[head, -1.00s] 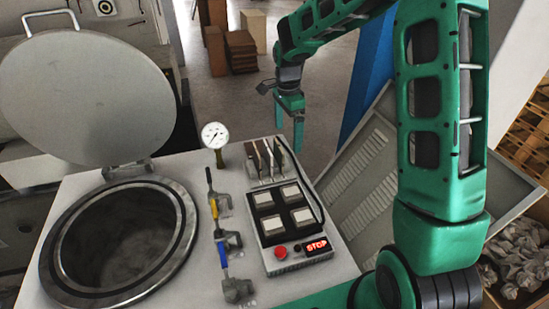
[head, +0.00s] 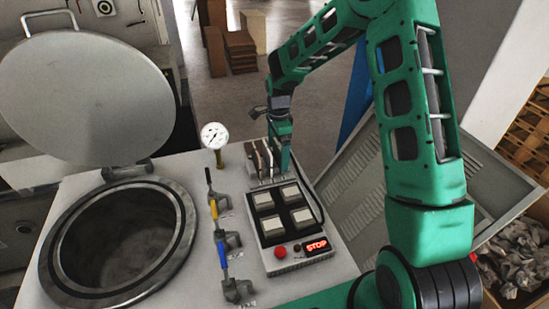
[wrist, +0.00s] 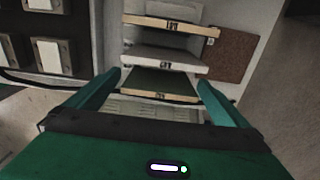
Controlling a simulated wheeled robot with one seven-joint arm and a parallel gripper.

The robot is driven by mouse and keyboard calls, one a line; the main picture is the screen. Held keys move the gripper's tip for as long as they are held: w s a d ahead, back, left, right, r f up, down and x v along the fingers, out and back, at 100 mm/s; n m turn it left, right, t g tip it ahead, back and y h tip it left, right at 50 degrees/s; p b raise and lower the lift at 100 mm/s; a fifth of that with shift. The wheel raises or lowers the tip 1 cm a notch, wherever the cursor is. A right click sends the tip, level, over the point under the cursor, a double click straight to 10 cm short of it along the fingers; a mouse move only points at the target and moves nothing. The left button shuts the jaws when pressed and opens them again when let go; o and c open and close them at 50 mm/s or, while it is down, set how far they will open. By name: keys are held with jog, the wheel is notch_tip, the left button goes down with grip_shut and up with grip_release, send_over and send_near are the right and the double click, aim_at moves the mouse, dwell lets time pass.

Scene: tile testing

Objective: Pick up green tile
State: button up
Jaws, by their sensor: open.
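In the wrist view a rack holds three tiles on edge with labelled rims. The dark green tile (wrist: 158,82) is the nearest one and has a tan rim; the white tile (wrist: 165,58) and a tan-rimmed tile (wrist: 170,24) stand beyond it. My gripper (wrist: 160,78) is open, with one finger at each side of the green tile and a gap visible on both sides. In the head view my gripper (head: 283,150) points down at the right of the tile rack (head: 266,183); the green tile cannot be made out there.
A button panel (head: 290,262) with square keys and a lit stop sign stands in front of the rack. A gauge (head: 214,136) and valves (head: 222,240) are to the left, beside an open round vessel (head: 120,245) with a raised lid (head: 85,100).

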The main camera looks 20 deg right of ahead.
notch_tip(320, 180, down, 3)
jog(key=shift+w+r, duration=0.1)
jog(key=c, duration=1.3)
jog(key=shift+r, duration=0.15)
